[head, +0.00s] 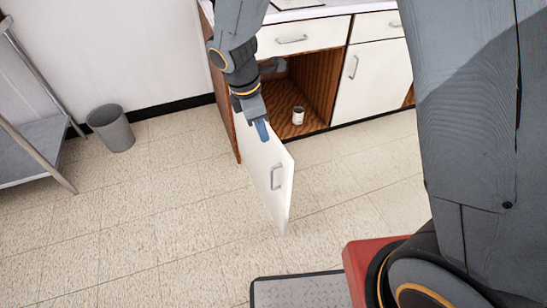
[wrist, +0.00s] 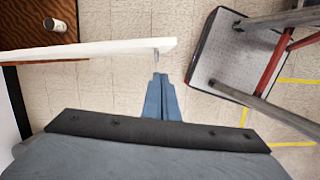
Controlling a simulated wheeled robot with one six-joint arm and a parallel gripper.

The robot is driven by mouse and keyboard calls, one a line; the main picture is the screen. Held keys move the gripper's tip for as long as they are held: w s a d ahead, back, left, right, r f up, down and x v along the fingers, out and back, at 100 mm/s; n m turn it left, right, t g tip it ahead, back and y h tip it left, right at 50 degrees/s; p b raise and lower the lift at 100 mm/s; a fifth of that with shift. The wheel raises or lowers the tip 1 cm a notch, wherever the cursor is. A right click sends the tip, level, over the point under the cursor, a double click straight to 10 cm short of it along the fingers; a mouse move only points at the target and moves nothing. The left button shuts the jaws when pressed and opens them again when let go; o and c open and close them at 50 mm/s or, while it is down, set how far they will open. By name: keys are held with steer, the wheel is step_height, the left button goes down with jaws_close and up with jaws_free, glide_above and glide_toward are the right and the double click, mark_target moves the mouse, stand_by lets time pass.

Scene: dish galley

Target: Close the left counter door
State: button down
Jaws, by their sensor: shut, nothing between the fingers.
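The left counter door (head: 266,168) is a white panel standing wide open, swung out from the wooden cabinet. Its grey bar handle (head: 276,176) is on the outer face near the free edge. In the wrist view the door (wrist: 95,50) shows edge-on, with the handle (wrist: 156,56) jutting from it. My gripper (head: 262,131) has blue fingers, shut and empty, at the upper part of the door. In the wrist view my gripper (wrist: 160,82) is on the door's handle side, close to the free end. I cannot tell whether it touches the door.
A small can (head: 298,115) stands inside the open cabinet (head: 322,80). A closed white door (head: 372,82) and drawers are beside and above. A grey bin (head: 111,128) and a metal table (head: 35,150) stand at the left. Tiled floor left of the door is clear.

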step_height(320, 180, down, 2)
steer(key=a+n, duration=0.2)
glide_above(275, 151)
steer(key=s+a, duration=0.1)
steer(key=s, duration=0.4)
steer(key=x, duration=0.3)
steer(key=a+x, duration=0.1)
steer(key=x, duration=0.2)
steer(key=a+x, duration=0.1)
steer(key=x, duration=0.2)
steer(key=shift+s+f+p, duration=0.35)
steer(key=shift+f+p, duration=0.05)
steer(key=shift+f, duration=0.1)
steer(key=shift+w+d, duration=0.2)
steer(key=shift+d, duration=0.2)
steer(key=shift+d, duration=0.1)
